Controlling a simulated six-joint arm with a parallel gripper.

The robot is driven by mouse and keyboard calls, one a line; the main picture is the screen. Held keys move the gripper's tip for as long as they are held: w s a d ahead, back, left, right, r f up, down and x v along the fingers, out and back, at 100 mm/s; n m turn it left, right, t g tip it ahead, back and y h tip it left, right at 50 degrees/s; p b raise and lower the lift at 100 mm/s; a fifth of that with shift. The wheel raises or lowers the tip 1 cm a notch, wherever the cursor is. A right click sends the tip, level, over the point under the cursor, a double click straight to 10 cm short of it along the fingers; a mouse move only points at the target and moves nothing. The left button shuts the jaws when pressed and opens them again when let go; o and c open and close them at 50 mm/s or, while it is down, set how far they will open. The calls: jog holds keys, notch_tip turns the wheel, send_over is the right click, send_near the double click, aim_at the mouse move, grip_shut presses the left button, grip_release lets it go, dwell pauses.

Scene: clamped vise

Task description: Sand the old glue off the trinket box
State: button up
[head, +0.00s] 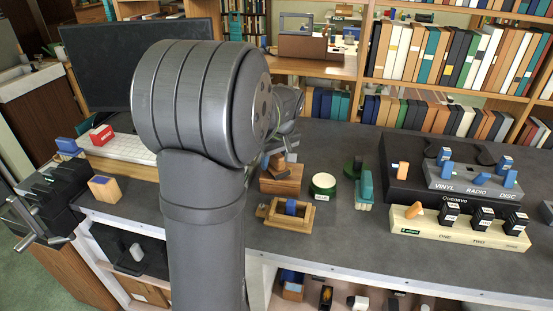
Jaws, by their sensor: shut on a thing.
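A brown wooden box (281,180), which looks like the trinket box, sits on the dark grey bench right of my arm. My gripper (277,152) points down just above it, partly hidden behind my own large grey arm link. It is shut on a small tan and dark block (275,162), which is at the box's top; I cannot tell whether they touch. Any glue on the box is too small to make out. A black vise (55,195) with a metal handle is at the bench's left end.
A tan wooden tray (270,217) holding a blue thing lies in front of the box. A green and white round tin (323,185) and a teal brush-like thing (365,188) stand to the right. A black switch unit (400,180) and a cream strip (440,229) fill the right. A monitor (115,60) stands behind left.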

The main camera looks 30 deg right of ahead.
aim_at(293, 171)
jog(key=shift+s+d, duration=1.8)
jog(key=shift+d, duration=0.25)
jog(key=shift+s+d+r, duration=0.1)
jog(key=shift+s+d, duration=0.05)
jog(key=shift+d, duration=0.05)
notch_tip(293, 171, up, 8)
